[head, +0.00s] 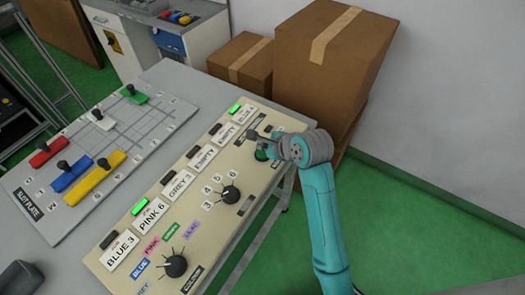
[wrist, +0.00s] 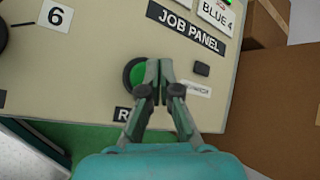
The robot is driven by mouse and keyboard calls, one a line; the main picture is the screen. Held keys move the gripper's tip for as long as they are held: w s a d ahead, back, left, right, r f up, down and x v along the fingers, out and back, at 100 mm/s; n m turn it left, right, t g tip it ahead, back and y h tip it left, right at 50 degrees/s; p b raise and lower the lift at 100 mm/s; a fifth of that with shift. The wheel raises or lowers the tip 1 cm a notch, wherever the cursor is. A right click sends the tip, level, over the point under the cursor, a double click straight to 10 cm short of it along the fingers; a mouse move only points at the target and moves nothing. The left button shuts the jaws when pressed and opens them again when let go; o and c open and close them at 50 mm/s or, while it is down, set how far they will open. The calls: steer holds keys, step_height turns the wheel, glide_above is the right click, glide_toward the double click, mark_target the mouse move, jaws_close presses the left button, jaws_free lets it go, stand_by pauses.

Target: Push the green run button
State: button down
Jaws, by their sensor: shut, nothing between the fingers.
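The green run button (wrist: 138,75) sits in a dark round collar on the beige job panel (wrist: 85,60). In the wrist view its right part is hidden behind my fingers. In the head view a bit of the green button (head: 261,155) shows at the panel's far right end, beside my gripper (head: 268,140). My gripper also shows in the wrist view (wrist: 160,68), shut and empty, with its fingertips over the right side of the button. I cannot tell whether the tips touch it.
A small dark block (wrist: 202,69) is on the panel right of my fingers. Black knobs (head: 230,194) and label cards line the panel. The slot plate (head: 60,215) with coloured pieces lies to the left. Cardboard boxes (head: 325,75) stand behind my gripper.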

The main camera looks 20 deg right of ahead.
mark_target(264, 154)
steer(key=shift+f, duration=0.2)
stand_by(0.3)
steer(key=shift+f, duration=0.2)
steer(key=shift+f, duration=0.55)
stand_by(0.8)
steer(key=shift+r, duration=0.95)
steer(key=shift+r, duration=0.1)
steer(key=shift+r, duration=2.4)
steer(key=shift+s, duration=0.1)
